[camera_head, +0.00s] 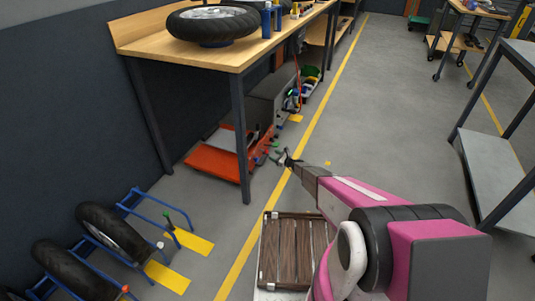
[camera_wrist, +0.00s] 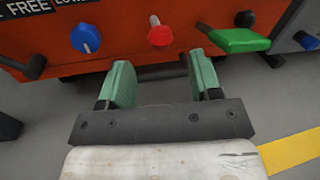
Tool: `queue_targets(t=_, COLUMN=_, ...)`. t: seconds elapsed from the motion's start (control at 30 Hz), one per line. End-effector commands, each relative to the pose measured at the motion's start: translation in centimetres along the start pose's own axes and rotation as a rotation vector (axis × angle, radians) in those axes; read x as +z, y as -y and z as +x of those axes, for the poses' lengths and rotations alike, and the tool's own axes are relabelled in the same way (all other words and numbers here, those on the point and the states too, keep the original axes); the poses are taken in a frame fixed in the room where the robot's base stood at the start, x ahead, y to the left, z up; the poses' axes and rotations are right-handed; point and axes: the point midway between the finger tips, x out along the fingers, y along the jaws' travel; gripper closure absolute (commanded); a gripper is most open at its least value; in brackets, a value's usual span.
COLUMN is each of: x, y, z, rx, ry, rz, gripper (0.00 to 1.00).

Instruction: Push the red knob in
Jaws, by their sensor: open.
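The red knob (camera_wrist: 159,35) sits on the front of an orange machine (camera_wrist: 110,30), at the top middle of the wrist view. My gripper (camera_wrist: 163,72) has two green finger pads, spread apart and empty. In the wrist view the knob lies beyond the fingertips, between their lines and slightly left of centre; it appears apart from them. In the head view my gripper (camera_head: 284,157) is by the orange machine (camera_head: 216,158) under the workbench. I cannot make out the red knob clearly there.
A blue knob (camera_wrist: 85,38) is left of the red one; a green pedal-like part (camera_wrist: 239,41) is to the right. A bench leg (camera_head: 241,140) stands left of my gripper. The aisle floor (camera_head: 390,110) is clear.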

Motion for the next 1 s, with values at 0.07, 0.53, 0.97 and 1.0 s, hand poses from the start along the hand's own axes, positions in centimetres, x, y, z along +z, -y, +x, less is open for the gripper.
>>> queue_targets(t=0.07, x=-0.1, y=0.1, z=1.7, rx=0.001, ry=0.0, rz=-0.001, gripper=0.42)
queue_targets(t=0.53, x=0.0, y=0.0, z=6.1, rx=0.0, ry=0.0, rz=-0.001, gripper=0.42)
queue_targets(t=0.97, x=0.0, y=0.0, z=6.1, rx=0.001, ry=0.0, rz=-0.002, gripper=1.0)
queue_targets(t=1.0, x=0.0, y=-0.1, z=6.4, rx=0.002, ry=0.0, rz=-0.002, gripper=1.0)
